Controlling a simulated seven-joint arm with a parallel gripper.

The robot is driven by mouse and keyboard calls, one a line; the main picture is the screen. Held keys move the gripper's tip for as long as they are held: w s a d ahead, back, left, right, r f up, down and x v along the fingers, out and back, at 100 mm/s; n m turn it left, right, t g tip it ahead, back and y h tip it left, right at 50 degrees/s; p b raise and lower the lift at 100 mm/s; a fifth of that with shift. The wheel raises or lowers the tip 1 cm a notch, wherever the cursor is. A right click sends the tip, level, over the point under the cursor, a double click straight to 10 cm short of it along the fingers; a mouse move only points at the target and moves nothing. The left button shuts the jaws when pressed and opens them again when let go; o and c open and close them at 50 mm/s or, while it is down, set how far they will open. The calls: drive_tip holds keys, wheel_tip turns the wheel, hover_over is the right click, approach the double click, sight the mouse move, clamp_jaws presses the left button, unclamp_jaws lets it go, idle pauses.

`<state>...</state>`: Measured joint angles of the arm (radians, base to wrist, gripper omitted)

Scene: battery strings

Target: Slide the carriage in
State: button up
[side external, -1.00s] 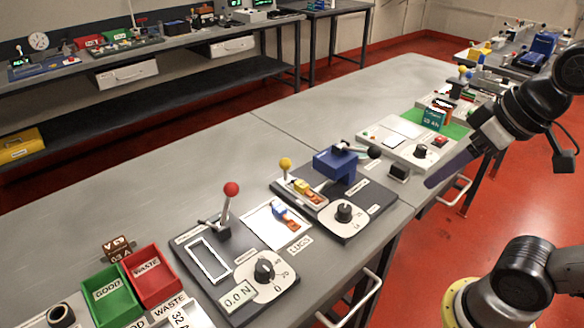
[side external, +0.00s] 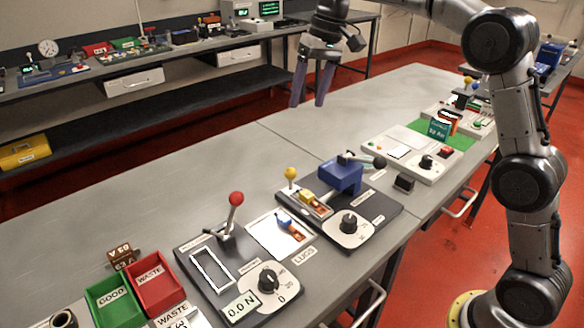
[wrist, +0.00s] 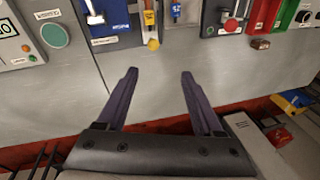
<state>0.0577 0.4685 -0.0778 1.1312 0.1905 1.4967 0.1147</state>
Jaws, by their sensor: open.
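The carriage (side external: 313,203) is a small light slide carrying a yellow and orange lug. It lies on a dark base, left of the blue press head (side external: 341,176) and outside it. A yellow ball knob (side external: 291,173) stands at its far end. In the wrist view the yellow knob (wrist: 153,44) shows near the top centre, with the blue press (wrist: 108,18) to its left. My gripper (side external: 308,101) is open and empty, raised above the table on the far side of the press. Its two fingers (wrist: 159,73) point towards the knob in the wrist view, apart from it.
A lever with a red ball (side external: 236,198) stands on the tester to the left. A black-knobbed lever (side external: 379,163) projects from the press. The table's far half (side external: 220,150) is clear.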

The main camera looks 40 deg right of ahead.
drive_tip(key=g, duration=0.1)
approach(292, 169)
drive_tip(key=f, duration=0.3)
drive_tip(key=a+f, duration=0.1)
drive_tip(key=f, duration=0.5)
drive_tip(key=shift+w+a+f, duration=0.3)
drive_tip(key=shift+a+f, duration=0.05)
drive_tip(key=shift+a, duration=0.05)
drive_tip(key=shift+c, duration=0.2)
clamp_jaws()
drive_tip(key=shift+r, duration=0.1)
idle(0.6)
drive_tip(key=d, duration=0.7)
drive_tip(key=shift+d, duration=0.35)
